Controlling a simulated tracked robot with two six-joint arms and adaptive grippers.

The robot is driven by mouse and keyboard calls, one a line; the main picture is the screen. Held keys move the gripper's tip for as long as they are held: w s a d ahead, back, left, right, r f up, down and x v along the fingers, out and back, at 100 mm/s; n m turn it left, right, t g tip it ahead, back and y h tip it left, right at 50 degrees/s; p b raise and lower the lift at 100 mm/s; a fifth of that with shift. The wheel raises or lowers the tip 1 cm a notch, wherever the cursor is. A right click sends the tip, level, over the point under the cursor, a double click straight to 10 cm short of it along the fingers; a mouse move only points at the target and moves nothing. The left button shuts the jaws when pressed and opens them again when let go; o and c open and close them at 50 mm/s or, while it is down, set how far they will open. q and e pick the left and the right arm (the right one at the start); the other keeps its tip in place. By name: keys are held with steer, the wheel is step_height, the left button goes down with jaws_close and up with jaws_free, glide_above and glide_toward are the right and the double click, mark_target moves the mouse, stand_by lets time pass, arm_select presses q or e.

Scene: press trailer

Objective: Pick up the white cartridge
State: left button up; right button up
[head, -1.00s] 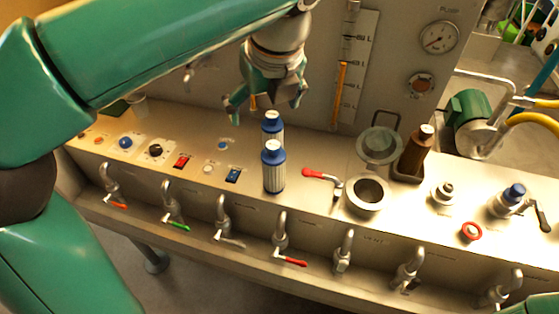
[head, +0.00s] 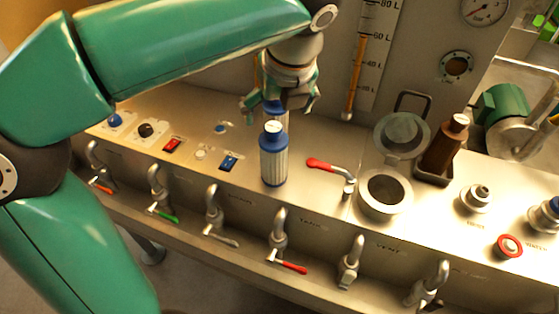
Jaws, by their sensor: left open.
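The front white cartridge (head: 273,160) shows almost whole. My right gripper is not in view.
A red-handled valve (head: 332,167) and a round steel port (head: 384,193) stand to the right, with a brown bottle (head: 445,145) beyond. Buttons and switches, such as the blue rocker (head: 229,162), lie to the left. Several taps line the bench front.

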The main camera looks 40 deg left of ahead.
mark_target(272, 128)
arm_select(q)
steer(key=x, duration=0.6)
steer(key=shift+a+f+b, duration=0.1)
steer(key=shift+f+b, duration=0.15)
steer(key=shift+b, duration=0.05)
steer(key=shift+d+x, duration=0.15)
steer(key=shift+x, duration=1.15)
steer(key=shift+d+x, duration=0.15)
steer(key=shift+x, duration=1.2)
steer(key=shift+w, duration=0.1)
steer(key=shift+c, duration=0.2)
steer(key=c, duration=1.3)
steer(key=shift+c, duration=0.5)
steer(key=shift+r, duration=0.1)
